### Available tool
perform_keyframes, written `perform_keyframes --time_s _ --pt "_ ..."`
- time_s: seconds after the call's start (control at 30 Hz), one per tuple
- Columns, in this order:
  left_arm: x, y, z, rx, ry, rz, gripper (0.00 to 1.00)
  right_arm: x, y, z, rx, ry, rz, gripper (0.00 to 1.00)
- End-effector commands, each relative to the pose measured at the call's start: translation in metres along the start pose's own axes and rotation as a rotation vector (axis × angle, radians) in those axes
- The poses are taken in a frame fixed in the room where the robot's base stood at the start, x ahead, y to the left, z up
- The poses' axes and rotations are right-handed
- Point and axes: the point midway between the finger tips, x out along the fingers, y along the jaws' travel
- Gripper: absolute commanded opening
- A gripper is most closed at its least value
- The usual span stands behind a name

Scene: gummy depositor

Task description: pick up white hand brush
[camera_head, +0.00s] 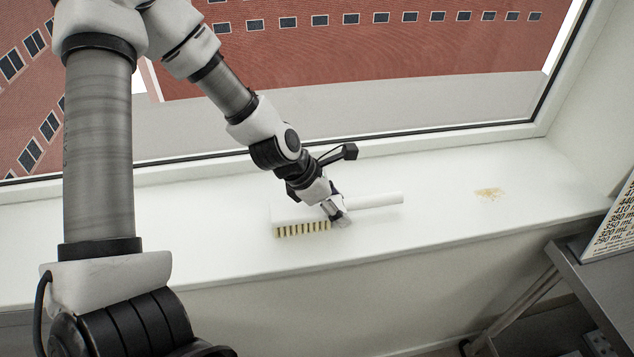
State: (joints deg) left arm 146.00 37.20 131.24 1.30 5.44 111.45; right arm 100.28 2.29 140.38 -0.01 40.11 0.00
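The white hand brush (375,201) lies on the white window sill, with its yellowish bristles at the left and its plain handle pointing right. My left gripper (338,212) reaches down from the upper left to the brush, where the handle meets the head. Its fingertips overlap that part of the brush and hide it. I cannot tell whether the fingers are closed on it or only around it. My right gripper is not in view.
The window sill (440,225) is clear to the right except for a small patch of tan crumbs (489,194). The window frame (430,139) runs behind. A grey metal table (597,285) with a printed sign (615,226) stands at the lower right.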

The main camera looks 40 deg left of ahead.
Motion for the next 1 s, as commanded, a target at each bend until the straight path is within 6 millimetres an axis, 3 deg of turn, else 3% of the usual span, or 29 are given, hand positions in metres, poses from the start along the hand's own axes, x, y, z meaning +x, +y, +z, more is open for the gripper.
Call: perform_keyframes --time_s 0.03,0.07,0.13,0.17,0.37,0.8,1.0 --pt "0.0 0.0 0.0 0.0 0.0 0.0 0.24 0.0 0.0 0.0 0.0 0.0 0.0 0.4" --pt "0.0 0.0 0.0 0.0 0.0 0.0 0.16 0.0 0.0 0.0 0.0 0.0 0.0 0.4" --pt "0.0 0.0 0.0 0.0 0.0 0.0 0.16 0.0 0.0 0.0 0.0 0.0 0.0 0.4" --pt "0.0 0.0 0.0 0.0 0.0 0.0 0.09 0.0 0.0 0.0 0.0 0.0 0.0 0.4" --pt "-0.002 0.0 0.001 0.0 0.0 0.0 0.09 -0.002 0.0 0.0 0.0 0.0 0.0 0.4" --pt "-0.08 0.0 0.051 0.0 0.0 0.001 0.09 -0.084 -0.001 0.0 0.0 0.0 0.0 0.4" --pt "-0.085 0.0 0.055 -0.001 0.001 0.001 0.09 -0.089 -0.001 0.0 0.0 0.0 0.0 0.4"
